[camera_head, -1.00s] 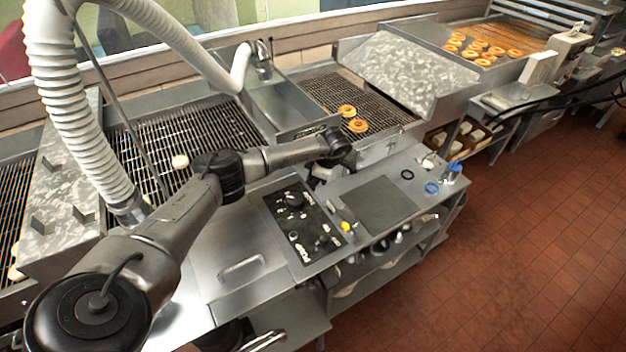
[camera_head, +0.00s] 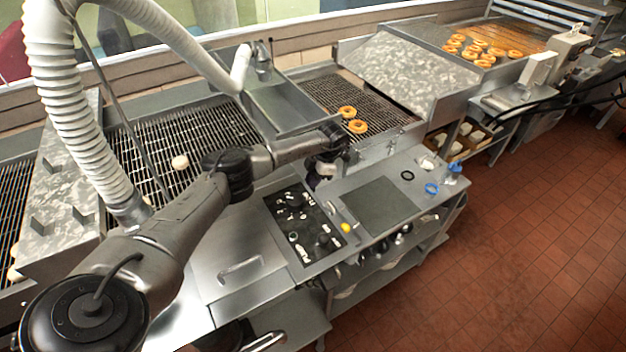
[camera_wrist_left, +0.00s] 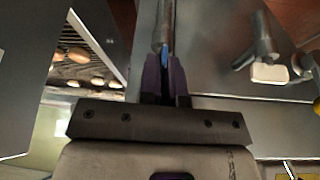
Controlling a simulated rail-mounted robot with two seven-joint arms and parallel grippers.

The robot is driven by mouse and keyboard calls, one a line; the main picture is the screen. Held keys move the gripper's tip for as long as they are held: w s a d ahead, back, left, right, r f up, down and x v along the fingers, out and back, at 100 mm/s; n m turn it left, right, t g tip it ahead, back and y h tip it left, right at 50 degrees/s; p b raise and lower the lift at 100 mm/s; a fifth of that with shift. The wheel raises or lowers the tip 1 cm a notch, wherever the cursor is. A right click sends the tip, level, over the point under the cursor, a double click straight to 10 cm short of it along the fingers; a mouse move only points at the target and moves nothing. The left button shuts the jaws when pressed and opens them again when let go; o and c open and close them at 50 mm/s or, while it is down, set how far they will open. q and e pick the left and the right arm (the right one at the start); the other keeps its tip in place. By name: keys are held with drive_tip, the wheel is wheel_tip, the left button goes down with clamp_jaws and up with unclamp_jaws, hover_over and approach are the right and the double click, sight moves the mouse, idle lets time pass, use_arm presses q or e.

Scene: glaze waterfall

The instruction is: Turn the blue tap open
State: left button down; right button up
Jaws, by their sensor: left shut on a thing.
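The blue tap shows in the left wrist view as a narrow blue strip (camera_wrist_left: 165,58) at the lower end of a grey metal pipe. My left gripper (camera_wrist_left: 166,82) has its dark fingers shut on this blue part, which is mostly hidden between them. In the head view my left gripper (camera_head: 318,174) is low in front of the fryer, beside the control panel. The tap is hidden there by the gripper and arm. My right gripper is in neither view.
A control panel (camera_head: 300,228) and grey mat (camera_head: 373,209) lie on the counter near my gripper. A blue ring (camera_head: 432,188) lies to the right. Two doughnuts (camera_head: 357,126) sit on the wire conveyor behind. A grey fitting with a white end (camera_wrist_left: 268,73) is beside the pipe.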

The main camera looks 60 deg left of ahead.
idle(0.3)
use_arm(q)
drive_tip(key=c, duration=1.3)
unclamp_jaws()
drive_tip(key=a+b+v, duration=0.1)
drive_tip(key=v, duration=1.2)
drive_tip(key=shift+d+r, duration=0.4)
drive_tip(key=shift+d, duration=0.1)
drive_tip(key=shift+w, duration=0.1)
